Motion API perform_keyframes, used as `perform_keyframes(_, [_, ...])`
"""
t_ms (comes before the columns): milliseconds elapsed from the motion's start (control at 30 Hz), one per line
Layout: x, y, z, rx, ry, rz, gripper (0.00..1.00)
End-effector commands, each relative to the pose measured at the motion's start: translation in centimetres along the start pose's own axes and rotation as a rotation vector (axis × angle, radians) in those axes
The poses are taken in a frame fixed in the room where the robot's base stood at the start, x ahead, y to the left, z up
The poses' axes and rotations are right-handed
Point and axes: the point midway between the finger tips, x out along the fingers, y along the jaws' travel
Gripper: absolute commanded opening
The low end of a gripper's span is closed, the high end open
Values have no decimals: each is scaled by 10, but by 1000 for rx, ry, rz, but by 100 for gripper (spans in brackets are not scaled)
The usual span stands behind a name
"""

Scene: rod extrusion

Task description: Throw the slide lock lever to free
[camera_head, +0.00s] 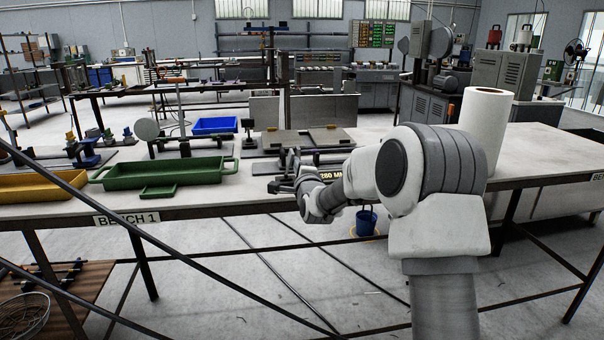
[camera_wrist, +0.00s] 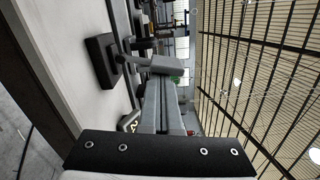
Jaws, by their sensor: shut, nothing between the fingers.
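The slide fixture with two flat grey plates (camera_head: 305,138) lies on the bench just beyond my gripper.
A green tray (camera_head: 165,172), a yellow tray (camera_head: 45,186) and a blue bin (camera_head: 214,126) are on the bench to the left. A white roll (camera_head: 485,125) stands at the right behind my arm.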

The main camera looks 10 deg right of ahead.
Motion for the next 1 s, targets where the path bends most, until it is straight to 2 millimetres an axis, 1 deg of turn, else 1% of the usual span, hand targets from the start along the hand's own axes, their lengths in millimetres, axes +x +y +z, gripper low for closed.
perform_keyframes(600, [3,-1,27,-528,-1,26,0])
perform_keyframes(800, [3,0,32,-647,0,33,0])
perform_keyframes(1000, [3,0,35,-719,1,36,0])
